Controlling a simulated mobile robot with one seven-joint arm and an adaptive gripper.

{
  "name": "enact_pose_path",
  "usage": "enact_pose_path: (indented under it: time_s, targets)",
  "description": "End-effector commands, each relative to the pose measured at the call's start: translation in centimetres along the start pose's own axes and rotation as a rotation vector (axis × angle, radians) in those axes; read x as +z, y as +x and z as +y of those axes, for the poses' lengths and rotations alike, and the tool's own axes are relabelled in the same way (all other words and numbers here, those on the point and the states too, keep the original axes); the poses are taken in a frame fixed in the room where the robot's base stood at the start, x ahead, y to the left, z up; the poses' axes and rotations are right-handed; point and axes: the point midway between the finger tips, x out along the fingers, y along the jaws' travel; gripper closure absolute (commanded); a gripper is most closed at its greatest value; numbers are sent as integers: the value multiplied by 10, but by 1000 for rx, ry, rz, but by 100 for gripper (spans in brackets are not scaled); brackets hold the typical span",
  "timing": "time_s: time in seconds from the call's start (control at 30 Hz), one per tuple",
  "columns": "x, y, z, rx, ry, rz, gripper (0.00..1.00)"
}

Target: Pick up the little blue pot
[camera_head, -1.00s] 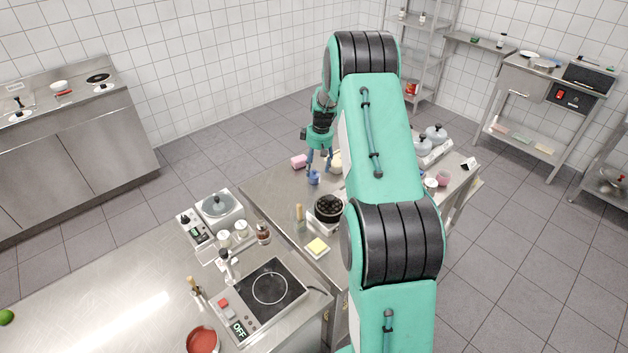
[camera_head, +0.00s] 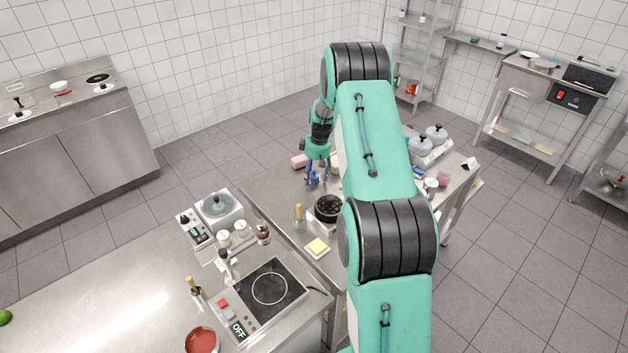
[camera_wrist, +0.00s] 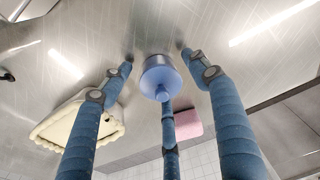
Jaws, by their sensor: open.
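The little blue pot (camera_head: 314,179) stands on the steel table near its far left edge. In the wrist view the pot (camera_wrist: 160,76) shows from above, with a round knob on top. My gripper (camera_head: 319,180) is lowered around it in the head view. In the wrist view my gripper (camera_wrist: 158,68) is open, with fingers to the left and right of the pot and another finger below it in the picture. Gaps show between the side fingertips and the pot. Whether the lower finger touches it I cannot tell.
A pink block (camera_head: 299,161) lies close by, also in the wrist view (camera_wrist: 187,123). A black round pan (camera_head: 327,208) and a glass bottle (camera_head: 299,217) stand nearer on the table.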

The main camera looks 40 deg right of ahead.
Motion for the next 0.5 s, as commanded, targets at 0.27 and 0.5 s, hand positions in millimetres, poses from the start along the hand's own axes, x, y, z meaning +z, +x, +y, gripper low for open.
enact_pose_path:
  time_s: [0.27,0.5]
  targets:
    - [0,0,0,0,0,0,65]
    - [0,0,0,0,0,0,90]
